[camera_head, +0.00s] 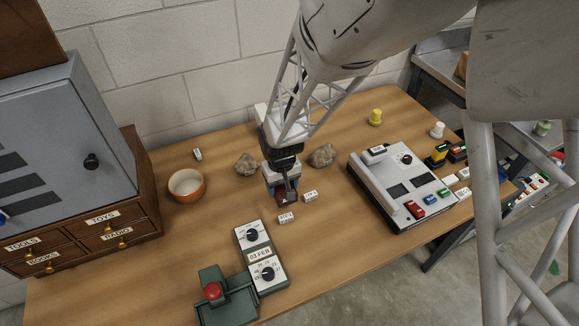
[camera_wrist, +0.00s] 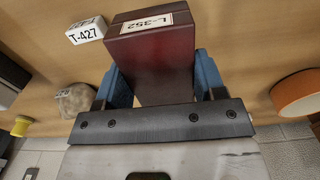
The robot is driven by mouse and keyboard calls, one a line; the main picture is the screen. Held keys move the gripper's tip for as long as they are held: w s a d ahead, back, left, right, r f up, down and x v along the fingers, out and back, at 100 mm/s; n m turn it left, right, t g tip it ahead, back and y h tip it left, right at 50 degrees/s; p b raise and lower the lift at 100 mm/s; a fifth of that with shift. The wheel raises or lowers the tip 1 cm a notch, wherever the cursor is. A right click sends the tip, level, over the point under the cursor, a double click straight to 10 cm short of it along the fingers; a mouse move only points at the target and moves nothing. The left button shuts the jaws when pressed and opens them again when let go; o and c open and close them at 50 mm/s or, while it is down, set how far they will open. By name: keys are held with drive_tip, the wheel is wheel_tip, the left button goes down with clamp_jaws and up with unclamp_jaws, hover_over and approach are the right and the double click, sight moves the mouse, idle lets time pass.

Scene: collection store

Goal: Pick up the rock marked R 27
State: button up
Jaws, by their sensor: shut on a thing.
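Two grey-brown rocks lie on the wooden table in the head view. One rock (camera_head: 246,164) is left of my gripper (camera_head: 285,190) and the other rock (camera_head: 322,155) is right of it. A rock (camera_wrist: 76,100) also shows at the left of the wrist view. I can read no mark R 27 on either rock. In the wrist view my gripper (camera_wrist: 155,88) is shut on a dark red box (camera_wrist: 150,65) with a white label reading L-352. The blue fingers press its two sides. Whether the box touches the table is unclear.
A white tag T-427 (camera_wrist: 85,30) lies beside the box, and another small tag (camera_head: 286,217) lies in front. An orange bowl (camera_head: 187,186) stands left, a grey console (camera_head: 385,205) right, and a dial unit (camera_head: 260,252) in front. A yellow piece (camera_head: 375,117) stands at the back.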

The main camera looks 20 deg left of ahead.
sight(280, 187)
drive_tip(key=shift+w+a, duration=0.45)
drive_tip(key=shift+w, duration=0.1)
drive_tip(key=shift+w+a+f, duration=0.1)
drive_tip(key=shift+w+a, duration=0.2)
drive_tip(key=shift+w, duration=0.05)
drive_tip(key=shift+f, duration=1.75)
drive_tip(key=shift+f, duration=0.2)
drive_tip(key=o, duration=1)
drive_tip(key=shift+r, duration=0.2)
drive_tip(key=shift+r, duration=6)
